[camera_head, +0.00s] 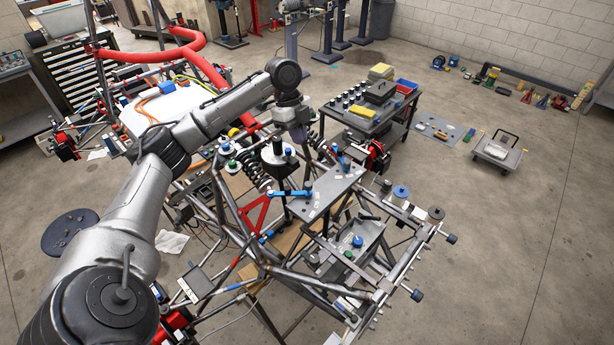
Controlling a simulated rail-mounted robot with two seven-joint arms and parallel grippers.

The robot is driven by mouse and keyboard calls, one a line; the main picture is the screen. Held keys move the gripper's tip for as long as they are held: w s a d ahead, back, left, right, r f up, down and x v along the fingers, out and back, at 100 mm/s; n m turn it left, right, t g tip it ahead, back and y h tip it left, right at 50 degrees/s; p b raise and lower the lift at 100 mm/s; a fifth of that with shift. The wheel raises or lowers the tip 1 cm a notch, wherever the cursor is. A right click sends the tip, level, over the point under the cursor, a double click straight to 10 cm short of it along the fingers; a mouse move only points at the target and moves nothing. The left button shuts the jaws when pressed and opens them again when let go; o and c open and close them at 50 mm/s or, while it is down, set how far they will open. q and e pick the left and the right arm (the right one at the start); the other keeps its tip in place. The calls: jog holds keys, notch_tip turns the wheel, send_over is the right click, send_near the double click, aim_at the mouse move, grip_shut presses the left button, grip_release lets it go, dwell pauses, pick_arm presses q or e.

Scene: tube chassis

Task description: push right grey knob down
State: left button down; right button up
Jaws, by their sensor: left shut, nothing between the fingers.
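A grey round knob (436,213) stands at the right side of the tube chassis (345,290), on the frame's outer bar. A blue round knob (400,192) is just left of it. Other dark knobs sit lower on the frame's right side, one at the corner (416,295) and one on the outer edge (450,238). My left arm reaches in from the left. My left gripper (300,135) is above the chassis near the coil-spring shock, well left of the grey knob and apart from it. It is shut and holds nothing; its fingertips are small and partly hidden. My right gripper is out of view.
A metal plate (322,192) with blue-handled parts lies between my left gripper and the grey knob. A dark cart (375,110) with several small parts stands behind.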

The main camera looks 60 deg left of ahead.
aim_at(307, 183)
pick_arm(q)
jog(key=shift+f, duration=0.1)
dwell(0.3)
jog(key=p+x, duration=0.1)
jog(key=x, duration=0.3)
jog(key=p+x, duration=0.1)
jog(key=x, duration=0.3)
jog(key=p+x, duration=0.1)
jog(key=x, duration=0.3)
jog(key=shift+s+a+f, duration=0.1)
jog(key=shift+a, duration=0.15)
jog(key=shift+f, duration=0.9)
jog(key=shift+a+f, duration=0.1)
jog(key=shift+f, duration=1.05)
jog(key=shift+r, duration=0.1)
